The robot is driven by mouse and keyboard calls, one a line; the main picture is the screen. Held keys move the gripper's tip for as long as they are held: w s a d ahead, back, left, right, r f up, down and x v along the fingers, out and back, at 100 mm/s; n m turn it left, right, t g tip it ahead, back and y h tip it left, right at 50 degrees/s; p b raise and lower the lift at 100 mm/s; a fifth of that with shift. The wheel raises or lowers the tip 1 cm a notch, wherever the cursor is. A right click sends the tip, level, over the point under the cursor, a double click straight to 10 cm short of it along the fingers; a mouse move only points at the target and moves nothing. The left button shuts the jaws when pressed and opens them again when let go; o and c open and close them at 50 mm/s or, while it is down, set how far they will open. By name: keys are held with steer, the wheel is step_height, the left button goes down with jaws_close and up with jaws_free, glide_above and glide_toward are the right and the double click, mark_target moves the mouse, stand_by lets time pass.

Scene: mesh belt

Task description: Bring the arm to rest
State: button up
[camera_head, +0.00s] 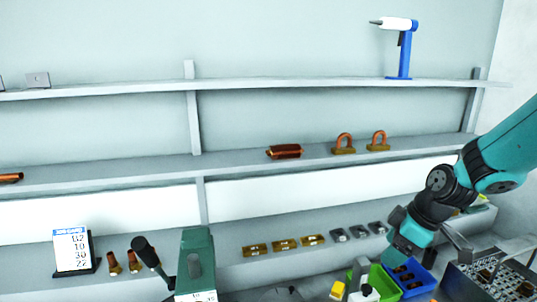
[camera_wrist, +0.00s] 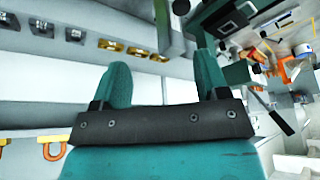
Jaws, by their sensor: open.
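My arm, teal with black joints, reaches in from the right edge of the head view. My gripper (camera_head: 405,240) hangs at its end over the right part of the bench, near the green and blue bins. Its fingertips are hard to make out there. In the wrist view my gripper (camera_wrist: 163,78) shows two teal fingers set apart on a dark bar. The gap between them is empty, with shelf and wall behind. Nothing is held.
A green bin (camera_head: 384,282) and a blue bin (camera_head: 421,283) stand below the gripper, with a grey perforated basket (camera_head: 462,283) to the right. Brass blocks (camera_head: 284,244) line the low shelf. Copper-looped pieces (camera_head: 343,149) sit above. A blue-and-white tool (camera_head: 404,50) stands on top.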

steer(key=s+a+f+m+b, duration=0.1)
steer(key=s+a+f+b, duration=0.2)
steer(key=s+b, duration=0.4)
steer(key=s+a+f+m+g+b, duration=0.1)
steer(key=s+a+f+m+b, duration=0.1)
steer(key=s+a+b, duration=0.3)
steer(key=s+a+f+m+g+b, duration=0.1)
steer(key=s+a+f+b, duration=0.3)
steer(key=s+b, duration=0.5)
steer(key=shift+s+f, duration=0.55)
steer(key=shift+s, duration=0.65)
